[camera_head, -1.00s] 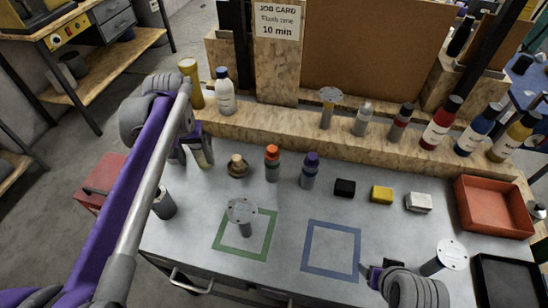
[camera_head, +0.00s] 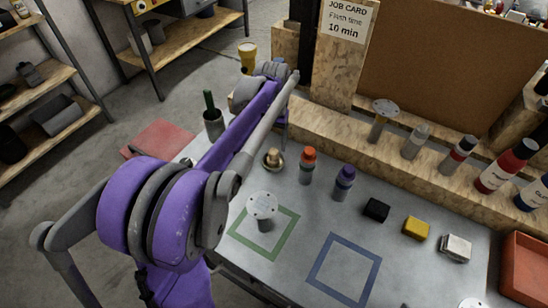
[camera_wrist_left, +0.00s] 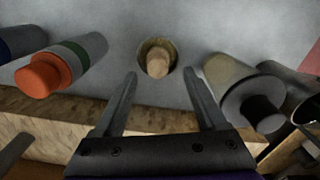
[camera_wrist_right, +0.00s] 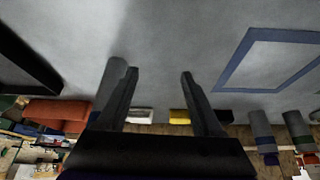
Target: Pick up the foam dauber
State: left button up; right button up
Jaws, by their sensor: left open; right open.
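What looks like the foam dauber (camera_head: 272,158) is a tan, rounded knob standing in a small round brassy dish on the grey bench top. In the left wrist view the dauber (camera_wrist_left: 158,64) lies just beyond and between my fingertips, untouched. My left gripper (camera_wrist_left: 160,77) is open and empty, pointing at it. In the head view my left forearm hides most of that gripper. My right gripper (camera_wrist_right: 159,75) is open and empty over the bench, with the blue square outline to one side.
A purple-capped bottle (camera_head: 343,182) and black (camera_head: 376,210), yellow (camera_head: 415,228) and white (camera_head: 456,247) blocks stand to the right. A wooden ledge (camera_head: 350,130) runs behind.

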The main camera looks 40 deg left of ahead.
aim_at(274, 151)
pick_arm(q)
jog(key=f, duration=0.4)
jog(key=shift+w+d+f, duration=0.1)
jog(key=shift+d+f, duration=0.1)
jog(key=shift+f, duration=0.2)
grip_shut()
